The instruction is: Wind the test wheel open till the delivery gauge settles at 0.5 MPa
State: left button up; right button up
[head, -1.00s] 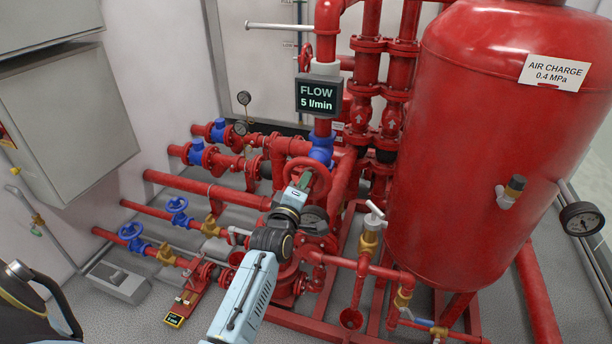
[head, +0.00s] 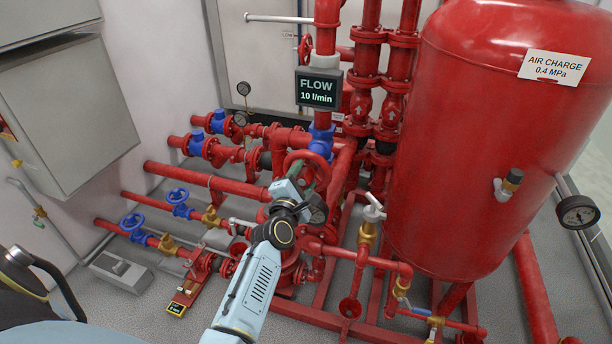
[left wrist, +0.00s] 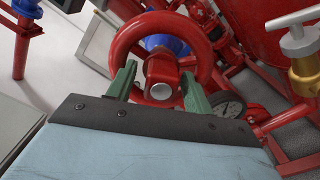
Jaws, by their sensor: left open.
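The red test wheel (head: 305,154) sits at the centre of the red pipework in the head view. In the left wrist view its ring (left wrist: 160,20) is large and close, with a red hub in the middle. My left gripper (head: 303,182) is at the wheel. Its green fingers (left wrist: 158,76) are apart, one on each side of the hub, at the near part of the ring; whether they touch it I cannot tell. A round gauge (head: 317,211) is partly hidden beside my gripper and shows in the left wrist view (left wrist: 228,107). Its reading is too small to tell. My right gripper is not in view.
A flow display (head: 319,92) above the wheel reads 10 l/min. The large red tank (head: 490,140) stands at right, with a gauge (head: 578,212) beside it. A white-handled brass tap (head: 369,225) stands right of my gripper. A grey cabinet (head: 75,115) is at left.

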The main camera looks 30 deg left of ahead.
aim_at(302, 182)
pick_arm(q)
jog(key=shift+r, duration=0.1)
jog(key=shift+s+d, duration=0.15)
jog(key=shift+s, duration=0.15)
jog(key=p+v, duration=0.2)
jog(key=v, duration=0.3)
jog(key=shift+s+d, duration=0.15)
jog(key=shift+s, duration=0.5)
